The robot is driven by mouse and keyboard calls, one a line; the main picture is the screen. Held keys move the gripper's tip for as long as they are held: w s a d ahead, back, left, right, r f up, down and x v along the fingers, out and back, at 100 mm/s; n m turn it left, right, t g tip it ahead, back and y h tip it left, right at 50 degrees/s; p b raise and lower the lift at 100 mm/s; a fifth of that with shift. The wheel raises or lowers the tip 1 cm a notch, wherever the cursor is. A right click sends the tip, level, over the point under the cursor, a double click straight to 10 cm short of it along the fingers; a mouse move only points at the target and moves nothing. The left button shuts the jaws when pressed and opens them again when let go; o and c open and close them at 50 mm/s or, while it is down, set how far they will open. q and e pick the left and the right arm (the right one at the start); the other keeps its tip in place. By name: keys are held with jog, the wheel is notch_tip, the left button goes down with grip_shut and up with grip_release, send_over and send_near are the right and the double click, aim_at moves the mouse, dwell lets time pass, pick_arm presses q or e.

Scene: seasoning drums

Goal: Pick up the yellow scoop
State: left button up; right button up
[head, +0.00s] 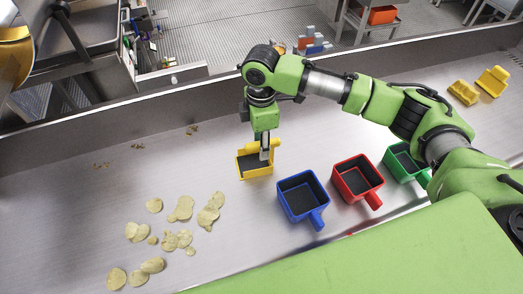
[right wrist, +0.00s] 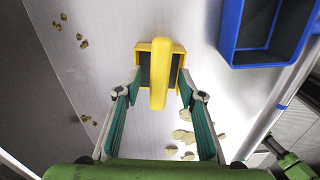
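The yellow scoop (head: 255,174) stands on the metal surface near the middle of the head view, with a dark inside. In the right wrist view the yellow scoop (right wrist: 159,72) is centred, its handle pointing toward my gripper. My right gripper (head: 265,152) is directly over the scoop in the head view. In the right wrist view the right gripper (right wrist: 159,84) is open, with one finger on each side of the scoop's handle and gaps between fingers and handle. My left gripper is not in view.
A blue scoop (head: 302,197), red scoop (head: 357,178) and green scoop (head: 404,163) stand to the right. Several chips (head: 183,209) lie at left, with small crumbs behind. Two yellow pieces (head: 465,92) (head: 492,81) lie at the far right. A raised rail (head: 180,95) borders the back.

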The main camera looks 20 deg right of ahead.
jog(key=shift+f, duration=0.95)
jog(key=shift+c, duration=0.3)
grip_shut()
jog(key=shift+w, duration=0.1)
jog(key=shift+r, duration=0.1)
jog(key=shift+r+b, duration=0.3)
jog(key=shift+r, duration=0.1)
jog(key=r, duration=0.1)
jog(key=r+b, duration=0.1)
jog(key=shift+d+r, duration=0.3)
jog(key=s+d+r+b, duration=0.3)
jog(key=s+d+r, duration=0.2)
jog(key=d+r, duration=0.4)
jog(key=d, duration=0.3)
jog(key=shift+s+d+r+b, duration=0.15)
jog(key=shift+s+r+b, duration=0.1)
jog(key=shift+s+b, duration=0.1)
